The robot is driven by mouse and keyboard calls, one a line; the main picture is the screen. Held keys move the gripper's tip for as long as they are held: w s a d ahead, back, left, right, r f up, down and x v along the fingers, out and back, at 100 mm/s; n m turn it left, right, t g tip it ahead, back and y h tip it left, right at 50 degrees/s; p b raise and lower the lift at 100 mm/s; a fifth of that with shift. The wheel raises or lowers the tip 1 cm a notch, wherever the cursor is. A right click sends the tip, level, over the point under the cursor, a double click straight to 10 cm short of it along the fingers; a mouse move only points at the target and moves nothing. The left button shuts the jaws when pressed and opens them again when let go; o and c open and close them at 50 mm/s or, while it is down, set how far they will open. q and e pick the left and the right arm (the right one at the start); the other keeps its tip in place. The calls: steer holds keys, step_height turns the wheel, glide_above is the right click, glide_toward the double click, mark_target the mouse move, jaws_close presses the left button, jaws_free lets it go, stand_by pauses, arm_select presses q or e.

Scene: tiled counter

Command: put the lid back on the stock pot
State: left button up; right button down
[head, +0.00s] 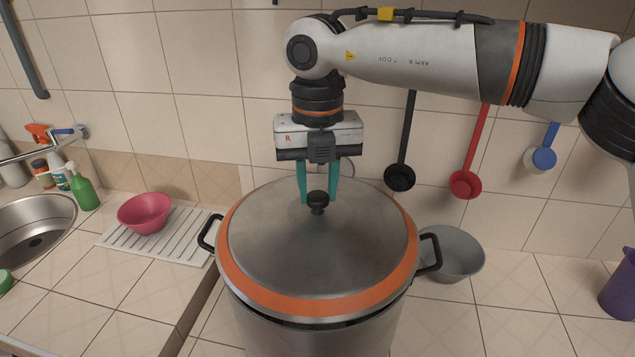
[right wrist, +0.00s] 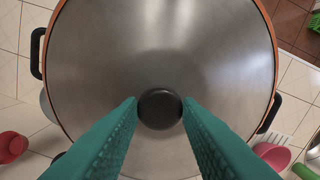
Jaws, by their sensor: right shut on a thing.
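The stock pot (head: 315,340) is a large steel pot with black side handles, standing in the middle of the head view. Its round grey lid (head: 325,240) has an orange rim and a black knob (head: 317,203). The lid lies over the pot's mouth. A thin dark gap shows under its front edge, so I cannot tell whether it rests fully on the pot. My right gripper (head: 318,196) points down with its teal fingers shut on the knob. In the right wrist view the fingertips touch both sides of the knob (right wrist: 160,108). My left gripper is out of view.
A grey bowl (head: 455,255) stands close behind the pot's right handle. A pink bowl (head: 146,212) sits on a white drying rack (head: 170,240) at left, near the sink (head: 35,230). Utensils (head: 465,180) hang on the wall. A purple container (head: 620,285) stands far right.

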stand_by(0.7)
steer(key=shift+c, duration=2.4)
jaws_free()
steer(key=shift+r, duration=0.1)
steer(key=shift+r+p, duration=2.05)
steer(key=shift+r, duration=1.35)
